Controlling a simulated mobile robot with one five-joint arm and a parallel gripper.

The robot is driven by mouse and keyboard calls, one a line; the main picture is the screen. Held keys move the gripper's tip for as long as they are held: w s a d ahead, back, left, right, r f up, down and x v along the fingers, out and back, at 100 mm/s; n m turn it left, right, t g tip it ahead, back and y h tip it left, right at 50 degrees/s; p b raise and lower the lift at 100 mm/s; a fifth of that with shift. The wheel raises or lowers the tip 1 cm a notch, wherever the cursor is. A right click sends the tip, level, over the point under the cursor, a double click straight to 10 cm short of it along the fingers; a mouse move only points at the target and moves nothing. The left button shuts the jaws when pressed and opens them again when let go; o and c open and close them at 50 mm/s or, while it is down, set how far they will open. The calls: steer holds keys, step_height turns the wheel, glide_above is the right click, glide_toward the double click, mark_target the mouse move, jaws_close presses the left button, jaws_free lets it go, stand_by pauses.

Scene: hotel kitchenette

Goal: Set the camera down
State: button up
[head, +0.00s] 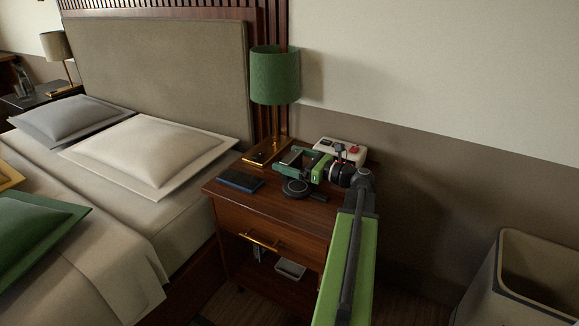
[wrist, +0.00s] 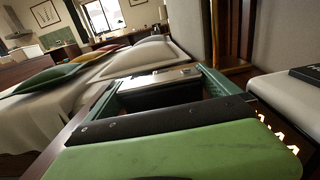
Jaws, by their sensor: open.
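The camera (wrist: 158,92), silver on top and black in front, sits between the two green fingers of my gripper (wrist: 160,88) in the wrist view. In the head view my gripper (head: 290,160) is over the wooden nightstand (head: 275,215), and the camera is a small dark shape (head: 292,157) partly hidden by the fingers. The jaws are open around the camera. Its underside is hidden, so I cannot tell for sure whether it rests on the nightstand.
A green lamp (head: 275,76) stands behind my gripper. A white box with red (head: 341,150) is at the nightstand's back right. A dark blue flat item (head: 240,181) lies front left; a black round disc (head: 295,187) is below my gripper. A bin (head: 530,285) stands right.

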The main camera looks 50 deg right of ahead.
mark_target(291, 157)
steer(key=c, duration=1.5)
steer(key=shift+r+p, duration=0.6)
steer(key=shift+c, duration=0.2)
step_height(291, 157, up, 4)
steer(key=p, duration=0.4)
steer(key=s+d+r+p, duration=0.5)
steer(key=s+d, duration=0.2)
steer(key=s, duration=0.2)
steer(key=shift+s+d+r+p, duration=0.15)
steer(key=shift+r+p, duration=0.25)
